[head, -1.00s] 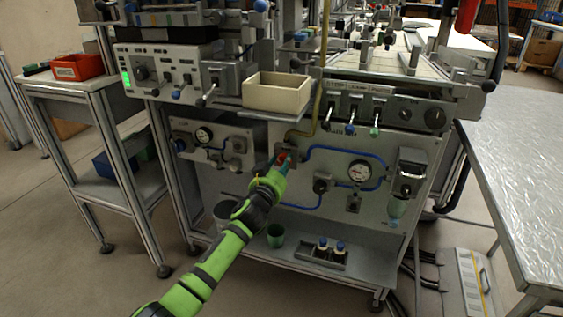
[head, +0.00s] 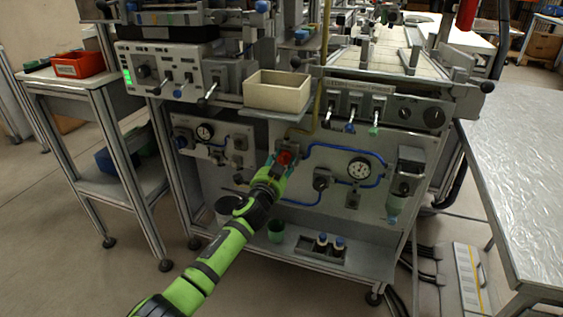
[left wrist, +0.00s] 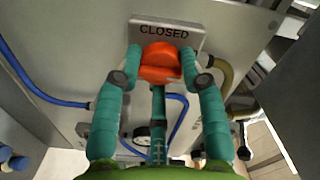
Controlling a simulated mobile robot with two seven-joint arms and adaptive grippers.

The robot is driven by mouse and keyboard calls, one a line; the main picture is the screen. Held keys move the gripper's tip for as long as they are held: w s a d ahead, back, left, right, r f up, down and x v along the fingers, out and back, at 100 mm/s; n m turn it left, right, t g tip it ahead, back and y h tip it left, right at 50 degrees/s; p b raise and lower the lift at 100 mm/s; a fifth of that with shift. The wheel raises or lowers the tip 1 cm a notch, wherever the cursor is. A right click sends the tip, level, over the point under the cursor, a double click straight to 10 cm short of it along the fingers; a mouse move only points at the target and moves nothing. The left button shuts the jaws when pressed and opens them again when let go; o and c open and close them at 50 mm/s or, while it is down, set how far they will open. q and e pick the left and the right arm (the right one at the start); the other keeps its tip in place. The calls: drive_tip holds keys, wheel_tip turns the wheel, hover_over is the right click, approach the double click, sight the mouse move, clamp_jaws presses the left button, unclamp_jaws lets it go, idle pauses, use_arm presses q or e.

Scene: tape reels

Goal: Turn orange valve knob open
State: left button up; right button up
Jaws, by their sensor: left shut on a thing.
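The orange-red valve knob (head: 285,157) is on the machine's lower front panel, below the cream bin. In the left wrist view the knob (left wrist: 160,63) is round with a raised grip bar, in front of a grey plate (left wrist: 167,31) that reads "CLOSED". My left gripper (head: 279,163) reaches it from the lower left. In the left wrist view, its teal fingers (left wrist: 161,62) are on both sides of the knob and shut on it. My right gripper is in no view.
A cream bin (head: 277,94) juts out above the knob. Blue hoses (head: 330,147) and a pressure gauge (head: 359,169) lie right of it. Below are a green cup (head: 275,232) and a holder with blue-capped bottles (head: 321,247). A metal table (head: 520,165) stands at right.

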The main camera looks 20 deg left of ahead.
use_arm(q)
drive_tip(key=shift+d+r+m, duration=0.2)
drive_tip(key=shift+r+m, duration=0.2)
drive_tip(key=shift+r, duration=0.05)
drive_tip(key=o, duration=1.1)
drive_tip(key=shift+d+f, duration=0.1)
drive_tip(key=shift+o, duration=0.2)
drive_tip(key=shift+s+f, duration=0.1)
drive_tip(key=shift+f, duration=0.1)
drive_tip(key=shift+s, duration=0.2)
drive_tip(key=s, duration=1.1)
drive_tip(key=shift+s+a+r, duration=0.15)
drive_tip(key=shift+s+a, duration=0.05)
drive_tip(key=shift+a, duration=0.05)
